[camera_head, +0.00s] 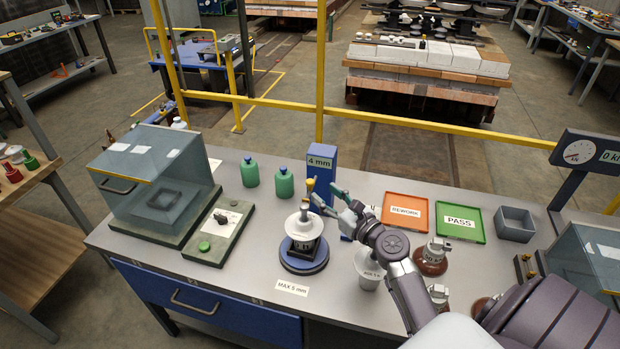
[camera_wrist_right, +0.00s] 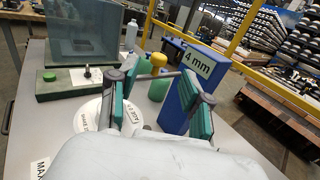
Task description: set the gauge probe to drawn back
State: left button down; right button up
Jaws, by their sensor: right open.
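The gauge is a blue post (camera_head: 322,162) marked 4 mm at the back of the bench; it also shows in the right wrist view (camera_wrist_right: 180,100). A yellow knob (camera_head: 310,184), apparently the probe's end, stands above a white insulator disc (camera_head: 306,227) on a blue round base (camera_head: 304,262). The yellow knob (camera_wrist_right: 158,60) also shows between my right fingers in the wrist view. My right gripper (camera_head: 322,190) is open beside the knob and post; I cannot tell whether it touches them. How far the probe is drawn back is unclear. My left gripper is out of view.
Two green bottles (camera_head: 284,183) stand behind. A glass case (camera_head: 150,180) and a green-button panel (camera_head: 219,232) are at left. An orange REWORK tray (camera_head: 405,224), a green PASS tray (camera_head: 460,236) and brown insulators (camera_head: 431,262) lie at right, near my right arm.

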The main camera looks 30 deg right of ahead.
aim_at(313, 184)
jog(key=w, duration=0.7)
jog(key=shift+a, duration=0.35)
grip_shut()
